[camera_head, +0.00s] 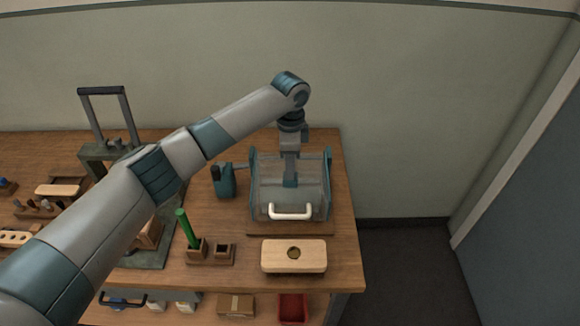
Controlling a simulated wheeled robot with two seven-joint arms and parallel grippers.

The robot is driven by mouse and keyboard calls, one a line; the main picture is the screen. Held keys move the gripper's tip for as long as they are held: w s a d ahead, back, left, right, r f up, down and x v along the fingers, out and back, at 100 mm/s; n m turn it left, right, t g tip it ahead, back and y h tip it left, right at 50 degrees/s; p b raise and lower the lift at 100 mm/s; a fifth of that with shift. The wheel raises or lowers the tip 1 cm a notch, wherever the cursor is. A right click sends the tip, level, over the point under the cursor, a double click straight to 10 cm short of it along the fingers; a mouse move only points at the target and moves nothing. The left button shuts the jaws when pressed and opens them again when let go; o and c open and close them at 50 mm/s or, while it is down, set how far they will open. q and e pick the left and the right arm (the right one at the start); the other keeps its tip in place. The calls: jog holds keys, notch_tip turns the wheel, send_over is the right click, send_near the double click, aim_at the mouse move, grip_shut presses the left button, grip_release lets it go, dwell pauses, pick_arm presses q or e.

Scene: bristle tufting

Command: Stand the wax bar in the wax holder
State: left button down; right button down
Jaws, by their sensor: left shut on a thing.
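A slim green bar (187,228), which looks like the wax bar, stands in the left part of a small wooden holder (209,260) near the table's front. It leans left in the picture; I cannot tell whether it is truly tilted. The holder's right part has a dark square opening. My left gripper (290,184) points down at the clear box (262,205) with a white handle (290,216), to the right of and behind the green bar. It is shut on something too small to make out. My right gripper is not in view.
A pale wooden block (274,258) with a round hole lies at the table's front right. A teal device (225,182) stands left of the box. A grey frame (103,91) rises at back left. A red bin (292,308) and a cardboard box (236,306) sit below.

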pick_arm(q)
jog(key=c, duration=1.7)
grip_release()
jog(key=shift+s+f, duration=0.1)
jog(key=shift+f, duration=0.2)
jog(key=shift+s, duration=0.1)
jog(key=o, duration=0.4)
jog(key=shift+r, duration=0.15)
jog(key=shift+w, duration=0.2)
jog(key=shift+r+p, duration=3.4)
jog(key=shift+r, duration=0.15)
jog(key=shift+f, duration=0.1)
